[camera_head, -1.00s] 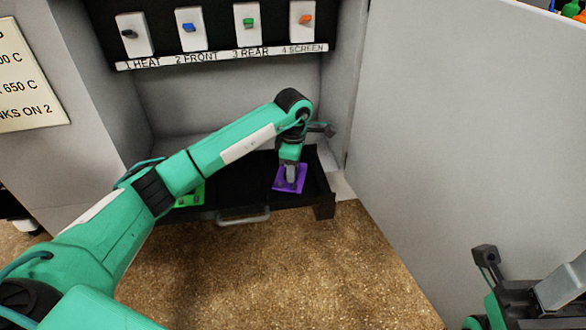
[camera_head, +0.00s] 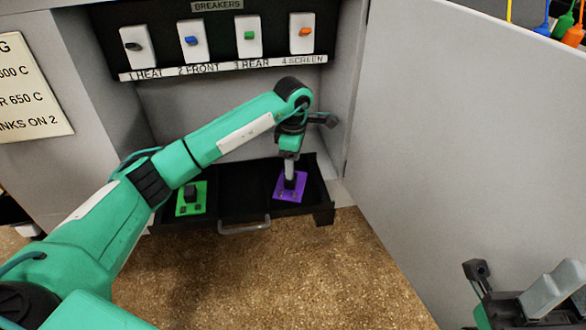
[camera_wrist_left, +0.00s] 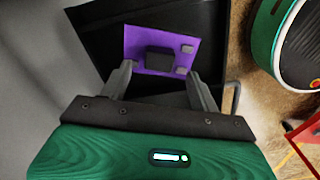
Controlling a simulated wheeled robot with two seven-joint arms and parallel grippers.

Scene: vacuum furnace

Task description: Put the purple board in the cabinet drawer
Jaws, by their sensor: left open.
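The purple board (camera_head: 287,190) lies in the right part of the black, pulled-out cabinet drawer (camera_head: 243,190). In the left wrist view the purple board (camera_wrist_left: 188,40) shows a dark block and small grey parts on top. My left gripper (camera_head: 289,180) points down at the board from above. In the left wrist view its open fingers (camera_wrist_left: 160,85) stand at either side of the board's near part; I cannot tell whether they touch it. My right gripper (camera_head: 515,300) is partly in view at the lower right, cut off by the frame; its jaws cannot be read.
A green board (camera_head: 191,198) lies in the left part of the drawer. The drawer handle (camera_head: 244,228) faces the floor side. A panel with several labelled breaker switches (camera_head: 220,38) is above. A large open grey door (camera_head: 455,130) stands to the right.

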